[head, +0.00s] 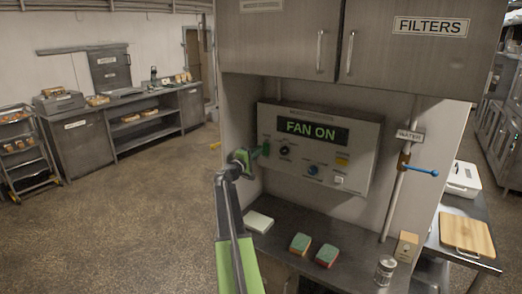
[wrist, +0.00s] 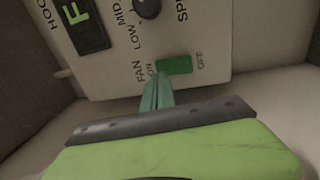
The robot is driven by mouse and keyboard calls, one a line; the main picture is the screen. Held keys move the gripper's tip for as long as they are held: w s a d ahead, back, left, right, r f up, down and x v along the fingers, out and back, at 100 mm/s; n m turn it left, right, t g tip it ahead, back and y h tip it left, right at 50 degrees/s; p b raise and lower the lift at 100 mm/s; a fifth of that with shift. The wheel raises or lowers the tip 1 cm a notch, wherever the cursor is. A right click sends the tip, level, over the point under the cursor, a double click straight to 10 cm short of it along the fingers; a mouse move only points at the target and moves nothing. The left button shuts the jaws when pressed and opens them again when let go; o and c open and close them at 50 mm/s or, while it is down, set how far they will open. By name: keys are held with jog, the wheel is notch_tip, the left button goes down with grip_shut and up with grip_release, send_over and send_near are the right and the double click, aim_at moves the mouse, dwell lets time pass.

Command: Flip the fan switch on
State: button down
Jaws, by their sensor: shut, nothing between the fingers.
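The control panel (head: 351,150) hangs under the cabinets, and its display (head: 311,131) reads FAN ON in green letters. In the wrist view the green fan switch (wrist: 174,65) sits between the ON and OFF labels. In the head view the switch (head: 266,147) shows as a small green patch at the panel's left side. My gripper (head: 257,154) is at the panel's left edge. In the wrist view its fingers (wrist: 157,92) are together and empty, with tips close to the ON end of the switch. I cannot tell whether they touch it.
A speed knob (wrist: 147,6) is beside the switch. A pipe with a blue-handled valve (head: 421,170) stands to the right. Open floor lies left.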

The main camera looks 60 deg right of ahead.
jog(key=a+r+p, duration=0.1)
jog(key=a, duration=1)
jog(key=shift+r, duration=0.3)
